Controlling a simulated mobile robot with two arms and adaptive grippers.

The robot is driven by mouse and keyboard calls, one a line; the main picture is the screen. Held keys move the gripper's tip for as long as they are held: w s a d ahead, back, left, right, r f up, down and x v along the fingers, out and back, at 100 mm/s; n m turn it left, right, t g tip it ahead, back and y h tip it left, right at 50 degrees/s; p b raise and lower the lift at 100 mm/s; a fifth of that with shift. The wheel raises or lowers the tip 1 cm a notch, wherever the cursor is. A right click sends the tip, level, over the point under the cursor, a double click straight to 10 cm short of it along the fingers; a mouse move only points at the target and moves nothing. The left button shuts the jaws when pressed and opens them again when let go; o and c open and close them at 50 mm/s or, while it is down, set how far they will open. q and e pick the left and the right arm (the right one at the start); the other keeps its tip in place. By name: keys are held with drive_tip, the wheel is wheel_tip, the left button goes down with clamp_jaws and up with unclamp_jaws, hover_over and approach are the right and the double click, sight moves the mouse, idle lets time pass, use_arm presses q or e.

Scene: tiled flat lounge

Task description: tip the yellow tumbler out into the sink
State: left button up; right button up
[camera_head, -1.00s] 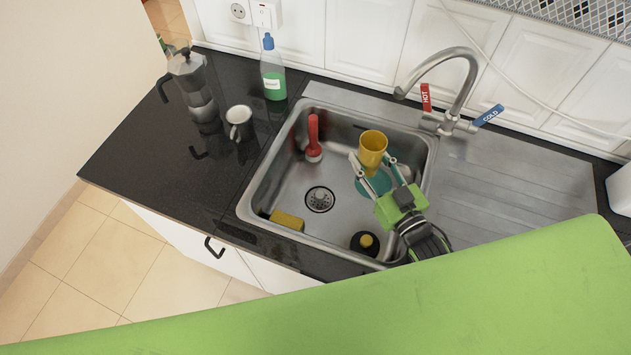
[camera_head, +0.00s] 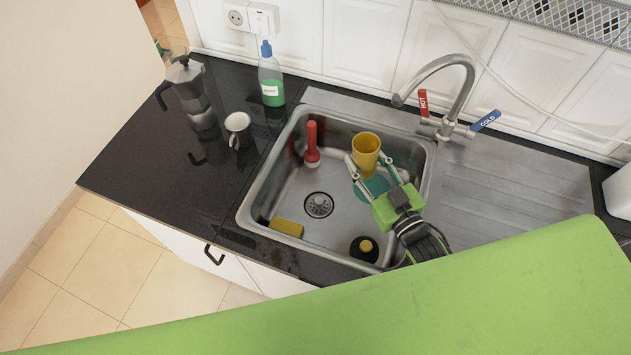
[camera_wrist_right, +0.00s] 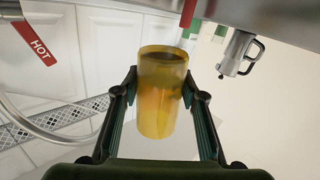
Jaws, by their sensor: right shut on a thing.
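The yellow tumbler (camera_head: 366,153) is held over the right part of the steel sink (camera_head: 262,205). Its open rim faces up in the head view. My right gripper (camera_head: 372,168) is shut on it, with a finger on either side; the tumbler (camera_wrist_right: 160,95) also shows between the fingers in the right wrist view. What the tumbler holds cannot be made out clearly. My left gripper is not in view.
In the sink are a red brush (camera_head: 312,145), a yellow sponge (camera_head: 287,227), a teal round thing (camera_head: 372,190) and a black round thing with a yellow knob (camera_head: 364,248). A tap (camera_head: 462,95) rises behind. A mug (camera_head: 238,129), moka pot (camera_head: 190,98) and bottle (camera_head: 271,78) stand left.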

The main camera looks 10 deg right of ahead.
wheel_tip(320, 180, up, 3)
drive_tip(key=shift+a+f+n+p, duration=0.15)
drive_tip(key=shift+n+p, duration=0.35)
drive_tip(key=shift+p, duration=0.35)
drive_tip(key=shift+a+f+b, duration=0.15)
drive_tip(key=shift+f+b, duration=0.35)
drive_tip(key=shift+b, duration=0.1)
drive_tip(key=shift+w+a+f+n, duration=0.1)
drive_tip(key=shift+a+n, duration=0.05)
drive_tip(key=shift+n, duration=0.45)
drive_tip(key=shift+a+f+n+g+b, duration=0.35)
drive_tip(key=shift+a+n+b, duration=0.1)
drive_tip(key=shift+n, duration=0.45)
drive_tip(key=shift+a+f+n+h+b, duration=0.25)
drive_tip(key=shift+f+n+b, duration=0.15)
drive_tip(key=shift+f+b, duration=0.25)
drive_tip(key=shift+a+f+n+h+b, duration=0.2)
drive_tip(key=shift+f+n+b, duration=0.2)
drive_tip(key=shift+f+b, duration=0.2)
drive_tip(key=shift+r+p, duration=0.5)
drive_tip(key=shift+r+n+g, duration=0.25)
drive_tip(key=shift+n, duration=0.45)
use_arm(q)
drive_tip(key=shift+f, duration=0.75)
use_arm(e)
drive_tip(key=shift+f+n+h, duration=0.25)
drive_tip(key=shift+f+n, duration=0.05)
drive_tip(key=shift+f, duration=0.1)
